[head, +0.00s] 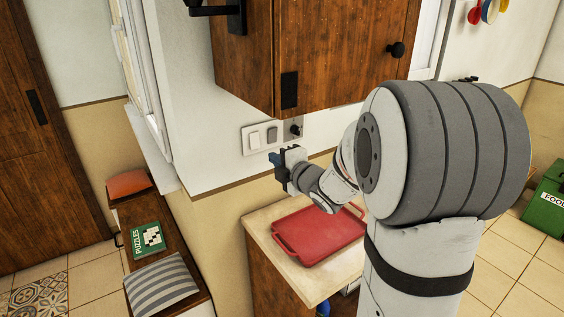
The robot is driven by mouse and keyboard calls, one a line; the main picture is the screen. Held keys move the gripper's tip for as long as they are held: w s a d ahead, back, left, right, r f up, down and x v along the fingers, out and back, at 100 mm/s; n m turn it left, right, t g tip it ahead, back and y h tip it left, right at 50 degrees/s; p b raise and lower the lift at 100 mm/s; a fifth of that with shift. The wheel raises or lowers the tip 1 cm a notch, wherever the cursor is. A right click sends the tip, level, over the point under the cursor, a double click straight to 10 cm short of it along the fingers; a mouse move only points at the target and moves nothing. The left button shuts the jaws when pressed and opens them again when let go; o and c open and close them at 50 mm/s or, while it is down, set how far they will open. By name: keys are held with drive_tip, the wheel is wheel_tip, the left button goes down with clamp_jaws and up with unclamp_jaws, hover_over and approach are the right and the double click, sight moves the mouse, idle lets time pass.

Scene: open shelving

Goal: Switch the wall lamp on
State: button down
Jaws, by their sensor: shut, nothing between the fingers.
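A light switch plate (246,144) is on the white wall below the wooden cabinet, with a white rocker (254,139) and a grey rocker (272,134). A metal plate with a black knob (295,130) is just to its right. My gripper (276,159) is shut and empty, just below the switch plate in the picture. I cannot tell whether it touches the wall. A black bracket-like fixture (215,10) at the top edge may be part of the wall lamp. It is cut off, and no lit bulb shows.
The wooden cabinet (330,50) hangs above my gripper. A red tray (320,235) lies on the counter (265,222) below my arm. A bench (125,215) at left holds cushions and a green puzzle book (148,240). A green box (545,200) stands at far right.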

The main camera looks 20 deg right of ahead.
sight(256, 147)
drive_tip(key=p+x, duration=0.1)
drive_tip(key=x, duration=0.7)
drive_tip(key=shift+p, duration=0.4)
drive_tip(key=shift+w, duration=0.1)
drive_tip(key=shift+f, duration=0.1)
drive_tip(key=b, duration=0.2)
drive_tip(key=shift+w+f+b, duration=0.15)
drive_tip(key=shift+f+b, duration=0.15)
drive_tip(key=shift+b, duration=0.1)
drive_tip(key=shift+r, duration=0.35)
drive_tip(key=shift+s+d+f+b, duration=0.1)
drive_tip(key=shift+s+f+b, duration=0.15)
drive_tip(key=shift+s+b, duration=0.1)
drive_tip(key=f+b+v, duration=0.2)
drive_tip(key=b+v, duration=0.1)
drive_tip(key=v, duration=1)
drive_tip(key=shift+f, duration=0.4)
drive_tip(key=shift+s, duration=0.1)
